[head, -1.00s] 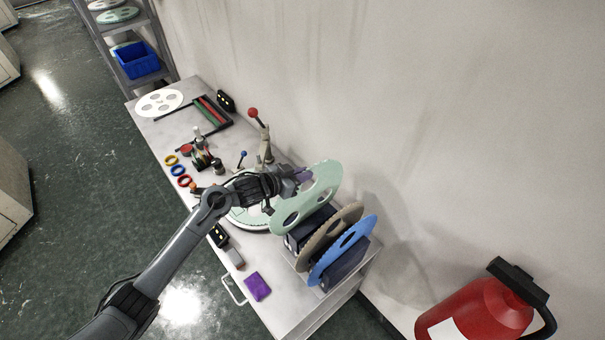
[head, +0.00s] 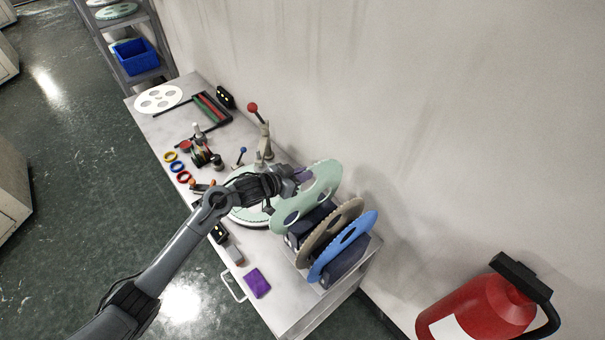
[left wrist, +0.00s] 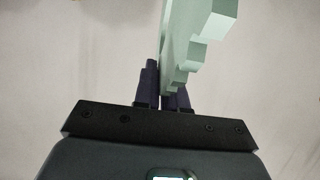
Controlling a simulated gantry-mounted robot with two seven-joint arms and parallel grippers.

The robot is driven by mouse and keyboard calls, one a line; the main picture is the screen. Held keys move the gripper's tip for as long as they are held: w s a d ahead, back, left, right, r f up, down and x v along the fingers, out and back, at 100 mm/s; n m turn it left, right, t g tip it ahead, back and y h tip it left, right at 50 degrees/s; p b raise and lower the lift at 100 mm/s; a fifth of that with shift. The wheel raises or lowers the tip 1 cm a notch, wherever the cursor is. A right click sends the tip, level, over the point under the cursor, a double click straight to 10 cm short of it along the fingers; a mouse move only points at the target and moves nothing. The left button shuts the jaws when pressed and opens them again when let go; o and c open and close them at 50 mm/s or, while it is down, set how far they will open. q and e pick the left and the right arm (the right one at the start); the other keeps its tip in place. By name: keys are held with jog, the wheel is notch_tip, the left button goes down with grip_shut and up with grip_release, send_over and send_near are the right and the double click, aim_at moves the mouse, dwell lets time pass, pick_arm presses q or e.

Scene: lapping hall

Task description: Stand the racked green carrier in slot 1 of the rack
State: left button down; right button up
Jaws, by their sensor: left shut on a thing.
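The green carrier (head: 320,183) is a pale green toothed disc with holes. It stands tilted at the left end of the rack (head: 292,240), beside a brown carrier (head: 330,232) and a blue carrier (head: 343,246). My left gripper (head: 301,175) is shut on its upper left edge. The left wrist view shows the purple fingers (left wrist: 163,88) on both sides of the green carrier (left wrist: 183,45), seen edge-on. I cannot tell whether its lower edge sits in a slot. My right gripper is in neither view.
A round pale green plate (head: 250,213) lies under my left arm. A lever with a red knob (head: 253,108) stands behind it. Coloured rings (head: 177,166), a purple pad (head: 257,283) and a white disc (head: 158,98) lie on the bench. A red extinguisher (head: 478,312) stands right.

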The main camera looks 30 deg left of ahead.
aim_at(302, 193)
pick_arm(q)
jog(key=shift+f+b, duration=0.8)
jog(key=shift+f, duration=0.5)
jog(key=shift+f+b, duration=0.35)
jog(key=shift+f, duration=0.3)
jog(key=shift+f+b, duration=0.5)
jog(key=shift+f, duration=0.35)
jog(key=shift+f+b, duration=0.6)
jog(key=shift+f, duration=0.4)
jog(key=c, duration=1.2)
grip_release()
jog(key=shift+o, duration=0.4)
jog(key=shift+f, duration=0.3)
jog(key=shift+r+b+v, duration=0.2)
jog(key=shift+b+v, duration=0.15)
jog(key=shift+v, duration=5.1)
